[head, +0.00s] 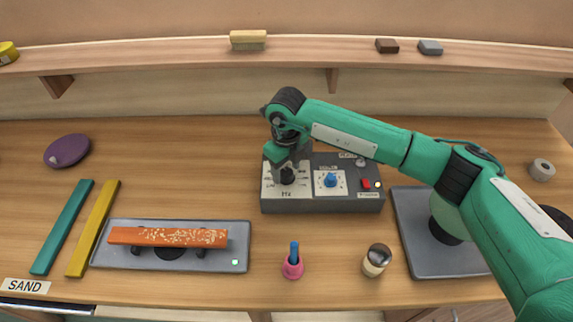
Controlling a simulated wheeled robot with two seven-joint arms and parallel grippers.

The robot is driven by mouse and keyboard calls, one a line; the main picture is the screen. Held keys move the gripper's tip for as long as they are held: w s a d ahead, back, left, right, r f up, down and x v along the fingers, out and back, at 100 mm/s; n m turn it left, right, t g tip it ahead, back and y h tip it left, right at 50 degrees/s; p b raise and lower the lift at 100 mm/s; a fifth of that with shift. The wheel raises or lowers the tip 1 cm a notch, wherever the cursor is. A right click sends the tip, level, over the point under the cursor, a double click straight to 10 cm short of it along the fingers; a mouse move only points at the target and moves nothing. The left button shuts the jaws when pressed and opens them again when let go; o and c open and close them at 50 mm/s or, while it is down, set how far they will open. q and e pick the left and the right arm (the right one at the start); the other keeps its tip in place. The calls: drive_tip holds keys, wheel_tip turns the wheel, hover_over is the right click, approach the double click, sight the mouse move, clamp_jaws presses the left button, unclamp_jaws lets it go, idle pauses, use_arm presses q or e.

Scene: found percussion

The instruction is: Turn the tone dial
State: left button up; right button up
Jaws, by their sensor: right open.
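A grey control box (320,206) stands on the worktop near its middle. A black knob (287,176) sits on its left white panel and a blue knob (330,180) on its middle white panel. The small labels are too blurred to tell which is the tone dial. My right gripper (286,164) points down at the black knob, with my green right arm reaching in from the right. It is open; whether its fingers touch the knob cannot be told. The arm covers part of the box's upper right. My left gripper is not in view.
An orange speckled bar (168,237) lies on a grey tray at front left. Teal (62,227) and yellow (93,228) bars lie beside it. A pink holder (293,267) and a round-topped shaker (376,260) stand in front. A grey pad (408,235) is under my arm.

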drive_tip(key=shift+f, duration=0.35)
drive_tip(key=c, duration=1)
drive_tip(key=shift+o, duration=0.2)
drive_tip(key=shift+f+m+b, duration=0.15)
drive_tip(key=shift+m+b, duration=0.95)
drive_tip(key=shift+b, duration=0.1)
drive_tip(key=shift+m+b, duration=1.35)
drive_tip(key=shift+m, duration=0.45)
drive_tip(key=shift+r, duration=0.2)
